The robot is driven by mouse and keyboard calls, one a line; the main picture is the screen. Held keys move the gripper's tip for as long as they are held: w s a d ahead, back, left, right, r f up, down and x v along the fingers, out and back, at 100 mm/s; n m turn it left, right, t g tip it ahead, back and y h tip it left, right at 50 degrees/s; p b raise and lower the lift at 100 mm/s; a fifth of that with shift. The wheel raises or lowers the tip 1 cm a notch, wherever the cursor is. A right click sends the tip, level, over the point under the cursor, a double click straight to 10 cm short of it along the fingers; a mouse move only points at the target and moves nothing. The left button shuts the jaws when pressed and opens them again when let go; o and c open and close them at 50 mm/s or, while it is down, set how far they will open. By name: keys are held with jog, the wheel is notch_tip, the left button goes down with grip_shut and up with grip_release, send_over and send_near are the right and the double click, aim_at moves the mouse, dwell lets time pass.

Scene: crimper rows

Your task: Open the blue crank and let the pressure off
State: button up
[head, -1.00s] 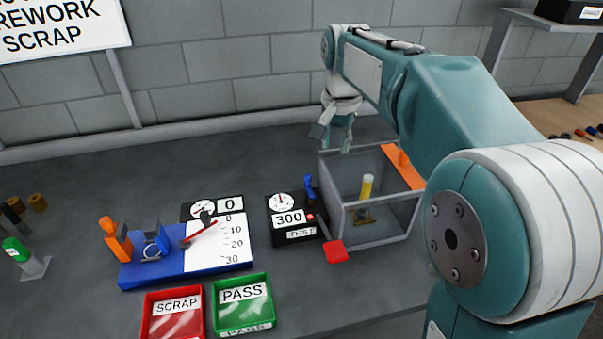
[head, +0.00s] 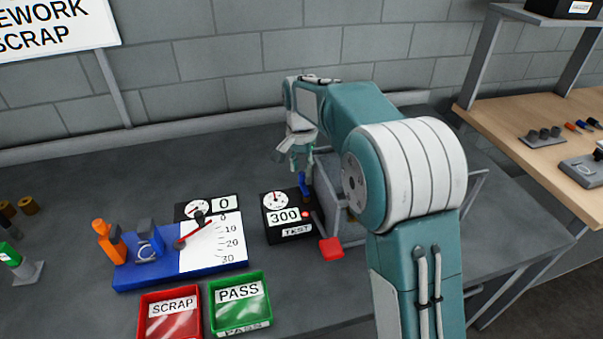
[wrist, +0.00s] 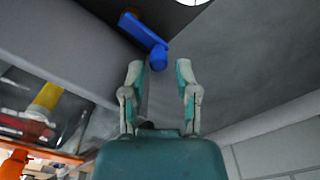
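The blue crank (head: 305,180) stands at the right side of the black test box (head: 290,236), beside the clear chamber's frame. The box has a round dial and a display reading 300. In the wrist view the blue crank (wrist: 147,32) lies just beyond my fingertips, a little left of centre. My gripper (head: 293,160) is above and behind the crank in the head view, pointing down. In the wrist view my gripper (wrist: 160,75) has its two fingers apart with nothing between them. It does not touch the crank.
A red-ended lever (head: 331,249) sticks out in front of the chamber (head: 327,183), which my arm partly hides. A yellow cylinder (wrist: 47,97) shows inside it. The blue fixture (head: 180,270), scrap tray (head: 143,326) and pass tray (head: 214,320) lie left.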

aim_at(304, 186)
jog(key=shift+f, duration=1.15)
jog(key=shift+c, duration=0.4)
